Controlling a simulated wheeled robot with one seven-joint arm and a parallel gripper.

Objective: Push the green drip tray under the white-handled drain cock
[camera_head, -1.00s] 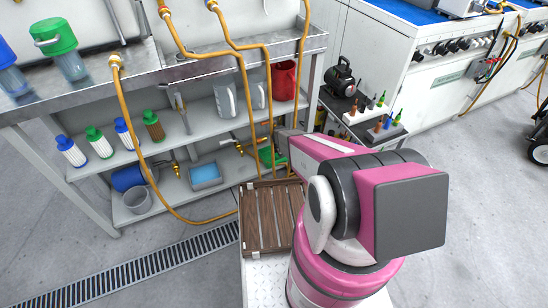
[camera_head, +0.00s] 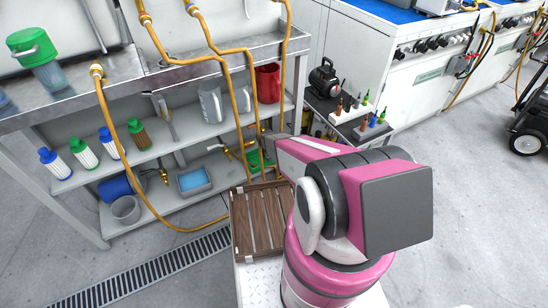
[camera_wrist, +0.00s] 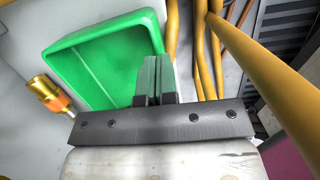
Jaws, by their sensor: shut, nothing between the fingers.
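The green drip tray (camera_head: 257,163) shows in the head view on the lower shelf, partly hidden by hoses and my arm. In the wrist view the green tray (camera_wrist: 100,50) fills the upper left, with its open inside facing the camera. My gripper (camera_wrist: 152,72) is shut and empty, with its fingertips over the tray's near right part; I cannot tell whether they touch it. A brass fitting (camera_wrist: 48,95) lies left of the tray in the wrist view.
Yellow hoses (camera_head: 240,110) hang in front of the shelves, and one passes close to my gripper (camera_wrist: 270,75) on the right. A blue-filled tray (camera_head: 193,181) and a grey bucket (camera_head: 126,209) stand left on the lower shelf. A slatted wooden rack (camera_head: 257,225) is in front.

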